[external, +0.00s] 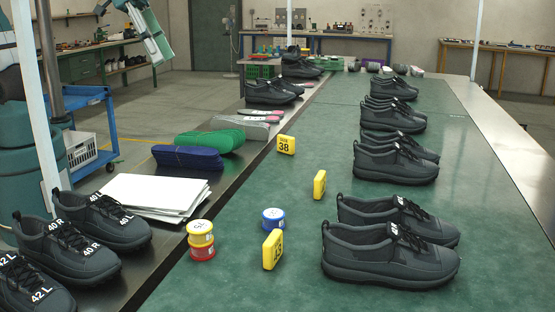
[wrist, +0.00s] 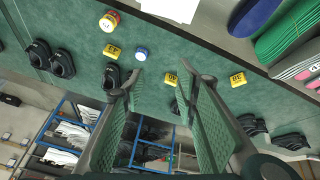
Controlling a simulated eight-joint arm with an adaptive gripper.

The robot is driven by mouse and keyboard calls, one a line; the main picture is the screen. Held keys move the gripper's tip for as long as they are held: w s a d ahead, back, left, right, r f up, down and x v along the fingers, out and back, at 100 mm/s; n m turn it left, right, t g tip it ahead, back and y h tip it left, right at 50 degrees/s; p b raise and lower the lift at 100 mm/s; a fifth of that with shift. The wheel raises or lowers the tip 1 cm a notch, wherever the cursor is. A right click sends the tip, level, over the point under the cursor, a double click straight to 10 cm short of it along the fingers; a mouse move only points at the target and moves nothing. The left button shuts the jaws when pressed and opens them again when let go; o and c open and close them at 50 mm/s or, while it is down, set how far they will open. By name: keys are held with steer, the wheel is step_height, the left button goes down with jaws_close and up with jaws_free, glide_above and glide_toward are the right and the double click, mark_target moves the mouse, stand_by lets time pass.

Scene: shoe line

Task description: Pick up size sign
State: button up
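Three yellow size signs stand on the green table top. The far one (external: 286,144) reads 38, the middle one (external: 320,184) is seen nearly edge-on, and the near one (external: 272,249) is angled. In the wrist view the 38 sign (wrist: 237,79) is at right, the middle sign (wrist: 171,78) lies between the fingertips in the picture, close to the right finger, and the near sign (wrist: 112,51) is left of the fingers. My gripper (wrist: 160,75) is open and empty, well apart from the signs. Part of my arm shows at upper left in the external view.
Pairs of dark shoes (external: 395,158) line the table's right side. Yellow-red tape rolls (external: 201,240) and a blue-white roll (external: 273,219) are near the signs. White sheets (external: 152,196), insoles (external: 210,140) and labelled shoes (external: 68,250) lie along the left. Green surface around the signs is free.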

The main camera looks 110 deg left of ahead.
steer(key=w+a+f+n+g, duration=0.1)
steer(key=w+a+f+n, duration=0.15)
steer(key=w, duration=1.05)
steer(key=n+g+p, duration=0.1)
steer(key=n+g, duration=0.3)
steer(key=n, duration=0.6)
glide_above(320, 175)
step_height(320, 175, down, 26)
steer(key=shift+s+d+r, duration=0.1)
steer(key=shift+s+r, duration=0.05)
steer(key=shift+r, duration=0.05)
steer(key=shift+w+a+f+n, duration=0.2)
steer(key=shift+f+n, duration=0.05)
steer(key=shift+f, duration=0.4)
steer(key=shift+f, duration=1.3)
